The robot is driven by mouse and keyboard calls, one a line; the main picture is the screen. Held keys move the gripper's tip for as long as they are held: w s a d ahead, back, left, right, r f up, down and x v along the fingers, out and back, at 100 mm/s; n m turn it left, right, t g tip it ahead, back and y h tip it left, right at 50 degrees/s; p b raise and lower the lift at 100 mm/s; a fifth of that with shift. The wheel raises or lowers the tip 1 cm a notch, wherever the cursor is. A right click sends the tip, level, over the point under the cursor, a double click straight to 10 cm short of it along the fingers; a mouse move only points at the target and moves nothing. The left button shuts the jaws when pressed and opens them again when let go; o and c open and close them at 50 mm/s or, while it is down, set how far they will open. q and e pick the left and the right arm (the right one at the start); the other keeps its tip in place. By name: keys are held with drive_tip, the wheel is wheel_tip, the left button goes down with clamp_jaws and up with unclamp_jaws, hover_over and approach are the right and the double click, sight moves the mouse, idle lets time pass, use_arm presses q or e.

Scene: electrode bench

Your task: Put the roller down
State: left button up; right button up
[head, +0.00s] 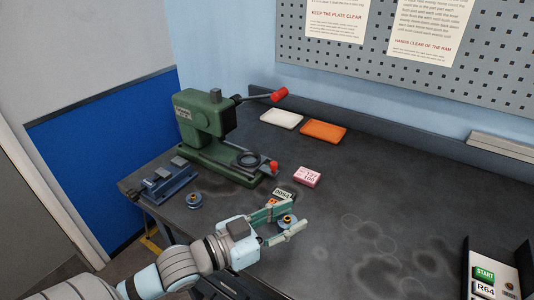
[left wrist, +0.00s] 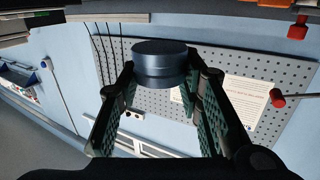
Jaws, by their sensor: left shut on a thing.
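My left gripper (head: 290,217) is shut on a roller (head: 288,221), a small blue disc with an orange-brown hub. It is over the front middle of the dark bench; the height of the roller above the bench is hard to tell. In the left wrist view the roller (left wrist: 160,65) is a dark blue cylinder between the two green-padded fingers (left wrist: 158,85). A second, similar roller (head: 194,201) stands on the bench to the left, apart from the gripper. My right gripper is not in view.
A green press (head: 205,125) with red-knobbed levers stands behind left, beside a blue fixture (head: 168,184). A D054 card (head: 284,193) lies close behind the gripper, with a pink box (head: 307,177) beyond. White (head: 282,118) and orange (head: 323,131) trays lie behind.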

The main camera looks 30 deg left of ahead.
use_arm(q)
drive_tip(key=w+a+r+n+t+y+p, duration=0.1)
drive_tip(key=w+a+r+n+t+y, duration=0.1)
drive_tip(key=w+a+r+n+y, duration=0.45)
wheel_tip(320, 180, up, 12)
drive_tip(key=n+g+y+p, duration=0.1)
drive_tip(key=n+g+y, duration=0.15)
drive_tip(key=y, duration=0.45)
hover_over(249, 161)
drive_tip(key=shift+t, duration=0.45)
wheel_tip(249, 161, down, 20)
drive_tip(key=b, duration=0.5)
drive_tip(key=shift+w+a+b, duration=0.1)
drive_tip(key=shift+b, duration=0.3)
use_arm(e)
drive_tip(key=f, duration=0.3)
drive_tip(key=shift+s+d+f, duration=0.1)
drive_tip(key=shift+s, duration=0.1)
use_arm(q)
drive_tip(key=shift+f, duration=0.3)
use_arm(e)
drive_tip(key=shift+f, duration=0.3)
